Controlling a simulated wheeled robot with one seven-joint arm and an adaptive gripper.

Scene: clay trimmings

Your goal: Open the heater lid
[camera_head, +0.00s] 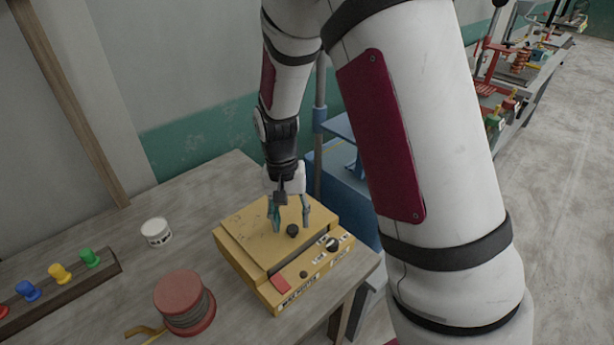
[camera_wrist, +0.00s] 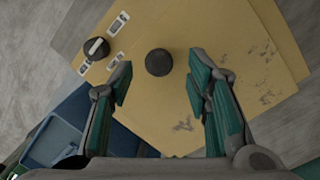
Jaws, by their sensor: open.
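The yellow heater (camera_head: 262,262) sits on the table with its flat lid (camera_head: 245,227) closed. A dark round knob (camera_head: 292,230) stands on the lid. In the wrist view the lid (camera_wrist: 235,45) fills much of the picture, and its knob (camera_wrist: 159,62) shows between and just beyond the fingertips. My gripper (camera_head: 289,222) is open above the lid, pointing down, its fingers apart on either side of the knob. In the wrist view my gripper (camera_wrist: 158,78) holds nothing. I cannot tell whether the fingertips touch the lid.
A control dial (camera_head: 333,244) and a red patch (camera_head: 281,284) are on the heater's front strip. A white tub (camera_head: 156,232), a red spool (camera_head: 184,301) and a rack of coloured pegs (camera_head: 60,274) stand to the left. A blue cabinet (camera_head: 335,185) is behind right.

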